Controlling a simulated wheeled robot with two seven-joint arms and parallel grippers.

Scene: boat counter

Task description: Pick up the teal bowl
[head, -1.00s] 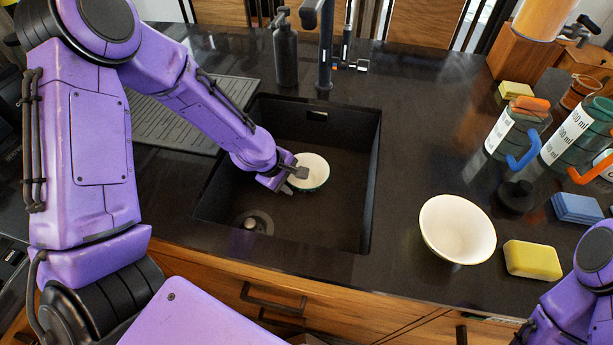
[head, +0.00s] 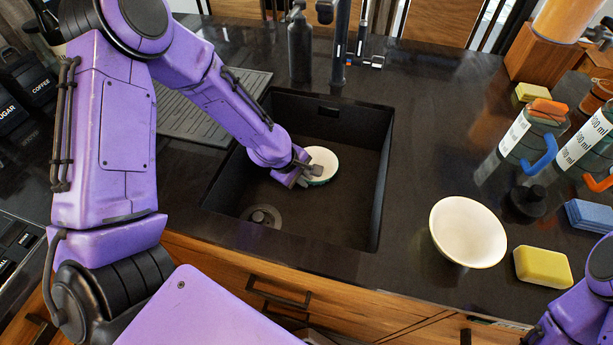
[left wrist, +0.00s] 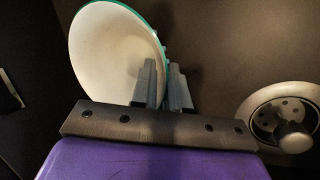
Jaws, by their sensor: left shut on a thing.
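The teal bowl (head: 322,160) is in the dark sink, with a white inside and a teal outer rim. My left gripper (head: 308,173) reaches down into the sink and is shut on the bowl's near-left wall. In the left wrist view the bowl (left wrist: 112,55) looks tilted, and the two fingers (left wrist: 163,85) stand close together with its wall between them. I cannot tell whether the bowl touches the sink floor. Of my right arm only a purple part shows at the lower right; its gripper is out of view.
The sink (head: 340,215) has walls around the bowl, a drain (head: 262,216) at its near left and a tap (head: 340,50) behind. A white bowl (head: 467,232), yellow sponge (head: 542,267), blue sponges (head: 588,215) and bottles (head: 530,135) stand right.

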